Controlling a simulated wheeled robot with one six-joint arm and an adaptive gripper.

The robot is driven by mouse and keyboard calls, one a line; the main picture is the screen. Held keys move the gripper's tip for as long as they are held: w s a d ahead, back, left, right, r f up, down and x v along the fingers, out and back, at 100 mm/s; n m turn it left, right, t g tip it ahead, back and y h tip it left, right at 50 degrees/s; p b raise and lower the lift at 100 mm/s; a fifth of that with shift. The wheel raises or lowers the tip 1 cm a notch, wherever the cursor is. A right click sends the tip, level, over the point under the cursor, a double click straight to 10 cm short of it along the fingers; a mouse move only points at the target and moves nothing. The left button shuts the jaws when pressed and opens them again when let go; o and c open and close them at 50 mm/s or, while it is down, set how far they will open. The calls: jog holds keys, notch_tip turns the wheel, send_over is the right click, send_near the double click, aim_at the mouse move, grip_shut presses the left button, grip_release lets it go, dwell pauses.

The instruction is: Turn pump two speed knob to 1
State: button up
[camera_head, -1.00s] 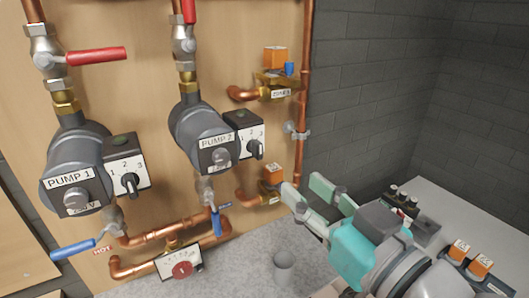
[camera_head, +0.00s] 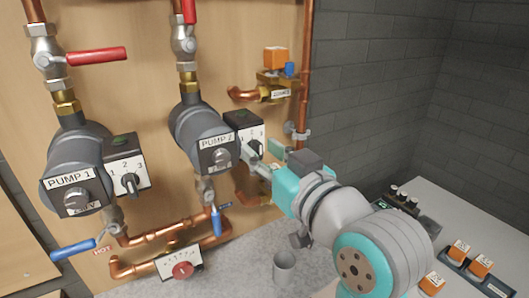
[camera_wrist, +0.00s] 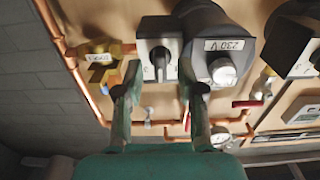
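The pump two (camera_head: 207,137) has a dark box with a white dial face (camera_head: 240,123) on its right side. The pump two speed knob (camera_head: 257,145) is dark and partly hidden by my gripper in the head view. In the wrist view the knob (camera_wrist: 160,64) shows in front of the gap between my fingers. My gripper (camera_head: 260,153) is open and empty, close to the dial. Its two fingers (camera_wrist: 158,90) show on either side of the knob's line in the wrist view. I cannot tell whether either touches it. The knob's setting cannot be read clearly.
Pump one (camera_head: 75,172) and its knob (camera_head: 130,183) are at left. Copper pipes, a zone valve (camera_head: 270,94), a red lever (camera_head: 96,56) and blue levers (camera_head: 217,221) surround the pumps. A grey cup (camera_head: 284,266) stands on the counter below. A side table (camera_head: 462,225) holds small parts.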

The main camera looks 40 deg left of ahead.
grip_shut()
jog(key=shift+n, duration=0.3)
jog(key=n, duration=0.3)
jog(key=shift+s+a+n, duration=0.1)
jog(key=shift+n, duration=0.2)
jog(key=shift+f+n, duration=0.1)
jog(key=shift+n, duration=2.2)
